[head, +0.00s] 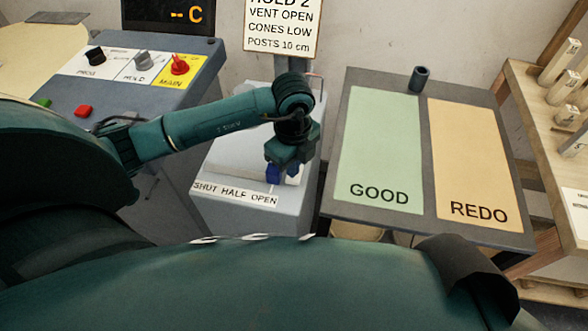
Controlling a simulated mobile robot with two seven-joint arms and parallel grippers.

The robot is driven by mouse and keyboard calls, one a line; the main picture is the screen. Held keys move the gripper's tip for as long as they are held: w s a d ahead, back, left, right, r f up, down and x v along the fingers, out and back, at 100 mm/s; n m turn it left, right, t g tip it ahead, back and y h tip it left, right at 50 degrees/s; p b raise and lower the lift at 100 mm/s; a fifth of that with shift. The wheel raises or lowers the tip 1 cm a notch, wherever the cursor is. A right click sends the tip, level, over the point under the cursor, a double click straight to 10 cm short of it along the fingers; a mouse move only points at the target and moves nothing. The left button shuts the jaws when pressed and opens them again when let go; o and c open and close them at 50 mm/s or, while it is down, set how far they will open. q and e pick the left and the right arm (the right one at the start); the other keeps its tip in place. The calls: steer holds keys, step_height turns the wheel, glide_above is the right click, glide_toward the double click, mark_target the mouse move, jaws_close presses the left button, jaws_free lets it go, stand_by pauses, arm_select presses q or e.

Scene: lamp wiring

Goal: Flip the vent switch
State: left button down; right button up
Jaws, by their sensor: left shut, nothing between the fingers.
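The vent switch box (235,213) is a grey pedestal in the middle of the head view. Its front label (232,193) reads SHUT, HALF, OPEN from left to right. My left gripper (280,175) points down over the box top, above the OPEN end of the label. The gripper hides much of the box top, so the switch position and any contact cannot be told. My right gripper is out of view.
A sign (283,28) behind reads VENT OPEN, CONES LOW, POSTS 10 cm. A control console (75,83) with knobs and a red MAIN switch (180,65) stands left. A board with GOOD (380,140) and REDO (468,150) areas stands right, with a dark cylinder (419,78) at its back edge.

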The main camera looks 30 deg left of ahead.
arm_select(q)
steer(key=shift+f, duration=0.25)
stand_by(0.3)
steer(key=shift+f+b, duration=0.75)
steer(key=shift+r, duration=0.15)
stand_by(0.3)
step_height(320, 180, up, 7)
steer(key=p, duration=0.6)
stand_by(0.5)
